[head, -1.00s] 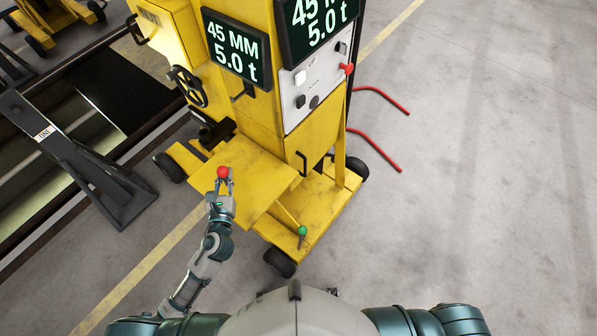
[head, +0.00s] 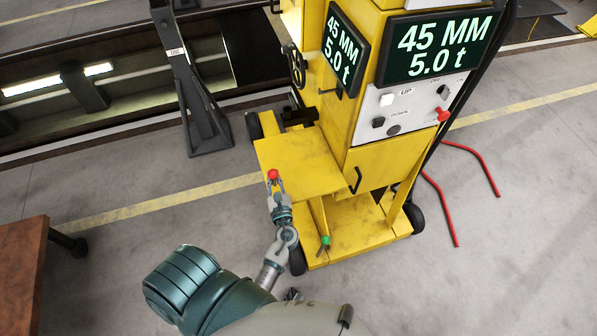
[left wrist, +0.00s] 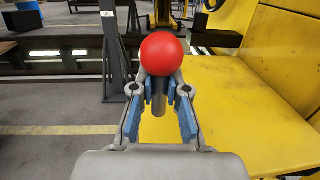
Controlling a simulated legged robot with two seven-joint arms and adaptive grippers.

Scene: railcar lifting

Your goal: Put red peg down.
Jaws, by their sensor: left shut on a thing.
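The red peg (head: 273,174) has a round red ball head, and the left wrist view shows its grey shank below the ball (left wrist: 162,54). My left gripper (head: 276,186) is shut on the shank, with the ball standing above the fingertips (left wrist: 160,90). In the head view the peg shows against the left edge of the yellow shelf (head: 310,160) of the lifting jack. In the left wrist view the shelf (left wrist: 230,115) lies to the right of the gripper. I cannot tell the peg's height above the shelf. My right gripper is not in view.
The yellow jack (head: 385,160) carries displays reading 45 MM and 5.0 t, and a red knob (head: 442,115). A green-tipped lever (head: 326,241) is below the shelf. A brown table (head: 22,262) stands at left. A dark stand (head: 205,125) is by the pit. Red bars (head: 470,165) lie at right.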

